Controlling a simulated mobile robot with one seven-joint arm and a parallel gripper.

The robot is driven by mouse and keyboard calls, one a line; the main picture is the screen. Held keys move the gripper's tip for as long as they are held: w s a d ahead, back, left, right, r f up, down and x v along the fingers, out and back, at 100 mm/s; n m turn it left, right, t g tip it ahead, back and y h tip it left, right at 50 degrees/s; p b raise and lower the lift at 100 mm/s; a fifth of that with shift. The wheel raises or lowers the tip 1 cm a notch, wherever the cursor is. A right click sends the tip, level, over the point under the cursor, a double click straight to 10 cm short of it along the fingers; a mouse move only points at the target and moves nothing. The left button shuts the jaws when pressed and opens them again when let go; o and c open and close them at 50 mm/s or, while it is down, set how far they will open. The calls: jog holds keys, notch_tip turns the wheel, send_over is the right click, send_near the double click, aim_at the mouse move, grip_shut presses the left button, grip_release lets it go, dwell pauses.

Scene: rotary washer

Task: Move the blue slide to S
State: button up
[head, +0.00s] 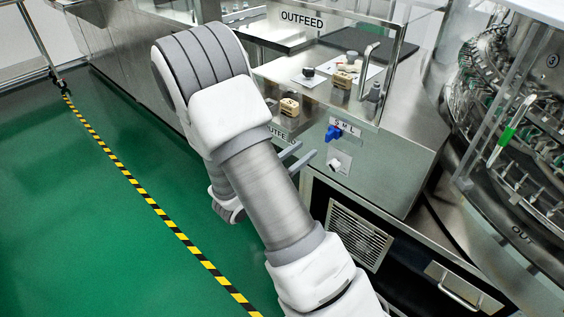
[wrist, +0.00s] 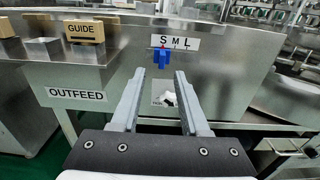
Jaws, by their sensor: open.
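The blue slide (head: 333,132) sits on the steel front panel, just below the white S M L label (head: 347,128). In the wrist view the blue slide (wrist: 162,58) is under the left end of the label (wrist: 178,42), close to the S and left of the M and L. I cannot tell if it is exactly in line with the S. My gripper (head: 305,152) is open and empty in front of the panel, apart from the slide. In the wrist view the fingertips (wrist: 160,73) are either side of a gap just below the slide.
A white knob (wrist: 166,98) on a plate is lower on the panel, seen between the fingers. A tan GUIDE block (wrist: 85,33) is at the left. A clear guard (head: 375,70) rises above the panel. Green floor (head: 70,220) lies open at the left.

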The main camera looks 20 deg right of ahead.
jog(key=p+v, duration=0.1)
jog(key=v, duration=0.6)
jog(key=shift+a, duration=0.35)
jog(key=shift+s, duration=0.15)
jog(key=s+d+r+m+g+y, duration=0.4)
jog(key=s+r+m+g, duration=0.2)
jog(key=s+m+g, duration=0.35)
jog(key=s+a+r+m+t+y, duration=0.35)
jog(key=s+a+m+y, duration=0.25)
jog(key=s+m+y, duration=0.25)
jog(key=a+r+m+t+y, duration=0.4)
jog(key=a+r+m+t, duration=0.1)
jog(key=a+r, duration=0.25)
notch_tip(320, 180, up, 18)
jog(key=p, duration=1.8)
jog(key=shift+w+d+p, duration=0.15)
jog(key=shift+d+p, duration=0.2)
jog(key=shift+d, duration=0.1)
